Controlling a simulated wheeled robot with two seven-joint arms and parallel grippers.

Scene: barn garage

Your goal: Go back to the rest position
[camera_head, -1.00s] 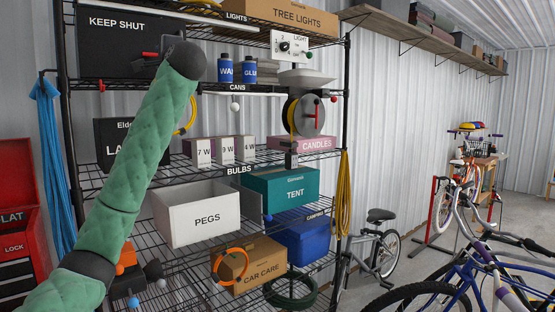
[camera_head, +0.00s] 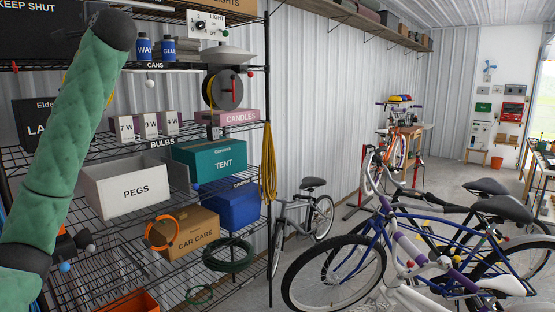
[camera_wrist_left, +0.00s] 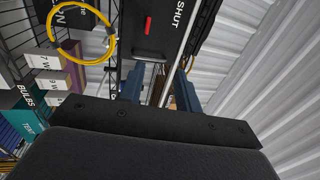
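My left arm, in a green padded sleeve with black joints, rises along the left side of the head view. Its left gripper is hidden behind the black joint there. In the left wrist view the left gripper (camera_wrist_left: 160,88) shows two blue fingers set apart, with a shelf post seen beyond the gap between them. Nothing is held between the fingers. My right arm and right gripper are in neither current view.
A wire shelf holds a white PEGS box (camera_head: 126,190), a teal TENT box (camera_head: 210,160), a CAR CARE carton (camera_head: 190,232) and a yellow hose (camera_wrist_left: 82,36). Bicycles (camera_head: 400,250) stand at right. Some floor (camera_head: 345,225) shows between shelf and bicycles.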

